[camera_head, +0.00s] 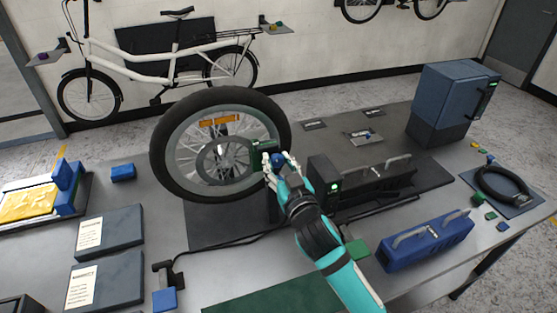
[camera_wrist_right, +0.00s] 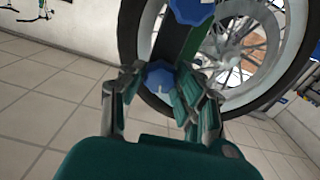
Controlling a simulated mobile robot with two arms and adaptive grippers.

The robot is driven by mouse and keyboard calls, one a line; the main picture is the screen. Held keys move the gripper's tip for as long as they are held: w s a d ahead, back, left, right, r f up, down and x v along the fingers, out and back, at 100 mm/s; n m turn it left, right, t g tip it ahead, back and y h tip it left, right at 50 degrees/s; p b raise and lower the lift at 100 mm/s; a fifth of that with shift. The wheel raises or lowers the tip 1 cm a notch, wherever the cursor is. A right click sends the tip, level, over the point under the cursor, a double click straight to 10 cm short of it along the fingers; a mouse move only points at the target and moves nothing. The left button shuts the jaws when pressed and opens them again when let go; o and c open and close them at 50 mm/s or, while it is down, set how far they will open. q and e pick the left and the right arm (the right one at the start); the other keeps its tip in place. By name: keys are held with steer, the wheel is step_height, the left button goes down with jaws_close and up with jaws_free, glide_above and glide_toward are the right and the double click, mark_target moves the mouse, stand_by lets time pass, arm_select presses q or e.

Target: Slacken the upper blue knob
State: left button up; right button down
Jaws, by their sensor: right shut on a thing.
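A blue knob (camera_wrist_right: 160,75) sits between the fingers of my right gripper (camera_wrist_right: 160,92) in the wrist view. A second blue knob (camera_wrist_right: 190,10) shows at that picture's top edge, apart from the fingers. Both are on a dark green bracket (camera_wrist_right: 176,42) beside the spoked wheel (camera_wrist_right: 250,50). In the head view my right gripper (camera_head: 275,163) is closed at the right side of the upright wheel (camera_head: 160,150); its fingers largely hide the knob there. I cannot tell for certain which of the two knobs is the upper one. My left gripper is out of view.
A blue toolbox (camera_head: 428,243) is at the front right, a dark blue cabinet (camera_head: 450,105) at the back right.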

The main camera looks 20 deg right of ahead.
steer(key=n+p, duration=0.1)
steer(key=n, duration=0.3)
steer(key=shift+r+n+p, duration=0.1)
steer(key=shift+n+p, duration=0.2)
steer(key=shift+p, duration=0.05)
steer(key=n+p, duration=0.1)
steer(key=n, duration=0.3)
steer(key=shift+n, duration=0.3)
steer(key=n+p, duration=0.2)
steer(key=n, duration=0.3)
steer(key=shift+a, duration=0.1)
steer(key=shift+f+n+p, duration=0.2)
steer(key=shift+n+p, duration=0.5)
steer(key=shift+n, duration=1.4)
steer(key=c, duration=0.9)
jaws_free()
steer(key=shift+c, duration=0.2)
